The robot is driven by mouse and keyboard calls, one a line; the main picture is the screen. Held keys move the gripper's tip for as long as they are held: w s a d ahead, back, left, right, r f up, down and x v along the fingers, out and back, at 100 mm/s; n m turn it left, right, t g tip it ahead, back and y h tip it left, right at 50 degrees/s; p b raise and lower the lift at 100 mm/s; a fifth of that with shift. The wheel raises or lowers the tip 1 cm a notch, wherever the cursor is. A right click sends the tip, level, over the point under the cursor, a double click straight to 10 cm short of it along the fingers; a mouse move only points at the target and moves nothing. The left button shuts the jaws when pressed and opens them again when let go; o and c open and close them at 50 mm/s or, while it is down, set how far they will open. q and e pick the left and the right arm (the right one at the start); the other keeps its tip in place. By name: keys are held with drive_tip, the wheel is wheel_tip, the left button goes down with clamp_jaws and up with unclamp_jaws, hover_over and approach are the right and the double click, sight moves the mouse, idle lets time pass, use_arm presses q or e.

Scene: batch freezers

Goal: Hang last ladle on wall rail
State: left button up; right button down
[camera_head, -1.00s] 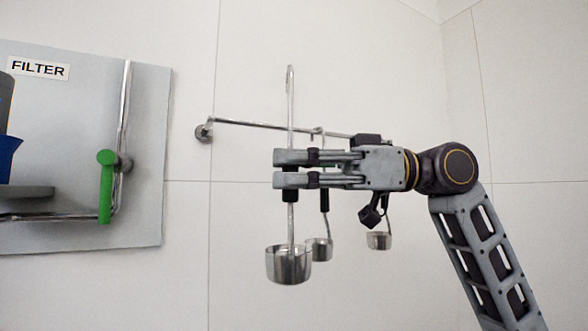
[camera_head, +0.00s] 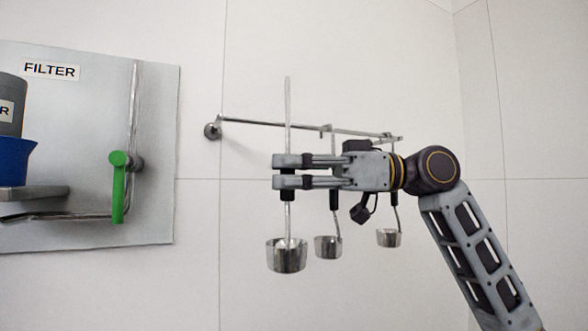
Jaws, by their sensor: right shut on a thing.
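My right gripper (camera_head: 285,171) is shut on the handle of a steel ladle (camera_head: 287,254). The ladle hangs upright from it, cup down, with the handle top sticking up above the fingers. The handle crosses in front of the wall rail (camera_head: 270,124) in the picture; I cannot tell whether it touches it. Two other ladles hang from the rail: one (camera_head: 328,247) just right of the held ladle, the other (camera_head: 389,238) farther right. Their handles are partly hidden behind my gripper and wrist. My left gripper is not in view.
A grey panel (camera_head: 100,100) with a FILTER label (camera_head: 49,71) is on the left. It carries a metal pipe with a green lever (camera_head: 118,188). A blue container (camera_head: 16,161) stands on a shelf at the left edge. The rail's left part is free.

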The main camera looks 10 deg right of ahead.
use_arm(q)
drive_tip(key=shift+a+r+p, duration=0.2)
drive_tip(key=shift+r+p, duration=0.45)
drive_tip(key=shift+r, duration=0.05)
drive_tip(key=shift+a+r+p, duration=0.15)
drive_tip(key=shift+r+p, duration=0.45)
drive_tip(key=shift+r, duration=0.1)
use_arm(e)
drive_tip(key=w+a+f, duration=0.1)
drive_tip(key=w, duration=0.4)
drive_tip(key=w+a+f, duration=0.1)
drive_tip(key=w+a, duration=0.1)
drive_tip(key=w, duration=0.3)
drive_tip(key=shift+w+a+f, duration=0.3)
drive_tip(key=shift+w+f, duration=0.05)
drive_tip(key=shift+f, duration=0.05)
idle(0.4)
drive_tip(key=c, duration=1.4)
unclamp_jaws()
